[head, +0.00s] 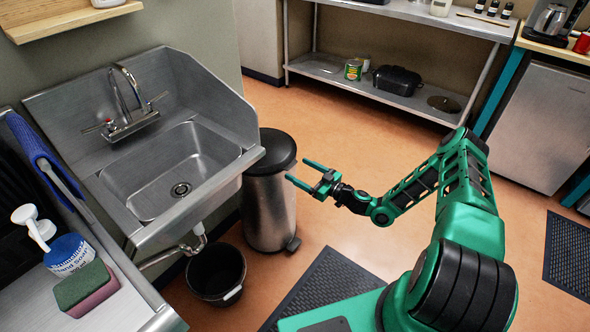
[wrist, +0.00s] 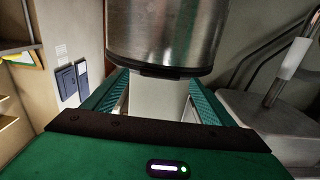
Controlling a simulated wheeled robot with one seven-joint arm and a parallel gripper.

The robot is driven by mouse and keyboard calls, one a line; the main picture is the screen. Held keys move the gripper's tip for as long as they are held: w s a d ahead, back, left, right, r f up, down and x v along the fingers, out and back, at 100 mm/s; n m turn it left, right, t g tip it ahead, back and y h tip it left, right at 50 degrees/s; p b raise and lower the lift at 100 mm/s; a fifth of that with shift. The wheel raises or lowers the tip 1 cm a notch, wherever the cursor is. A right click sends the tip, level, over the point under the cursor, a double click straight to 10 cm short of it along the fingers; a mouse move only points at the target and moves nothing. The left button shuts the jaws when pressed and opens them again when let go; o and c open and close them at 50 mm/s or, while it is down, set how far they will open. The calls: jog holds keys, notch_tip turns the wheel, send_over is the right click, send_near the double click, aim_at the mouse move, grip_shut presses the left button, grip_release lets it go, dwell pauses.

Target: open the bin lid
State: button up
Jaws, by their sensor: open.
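The bin (head: 268,212) is a steel cylinder standing on the floor beside the sink. Its round black lid (head: 268,150) looks closed. A small dark pedal (head: 293,244) sticks out at its base. My gripper (head: 298,171) is open and empty, with its two green fingers pointing left at the upper part of the bin. In the head view the fingertips look just right of the bin; whether they touch it is unclear. In the wrist view the steel bin wall (wrist: 165,32) with a dark edge fills the top middle, beyond the fingers. Nothing is between the fingers.
A steel sink (head: 160,170) stands left of the bin, its rim close to the lid. A black bucket (head: 216,274) sits under the sink. A dark floor mat (head: 325,285) lies in front. Open floor extends behind and right of the bin to a steel shelf (head: 420,105).

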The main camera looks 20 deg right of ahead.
jog(key=shift+x, duration=1.35)
jog(key=c, duration=1.5)
jog(key=shift+d+r, duration=0.1)
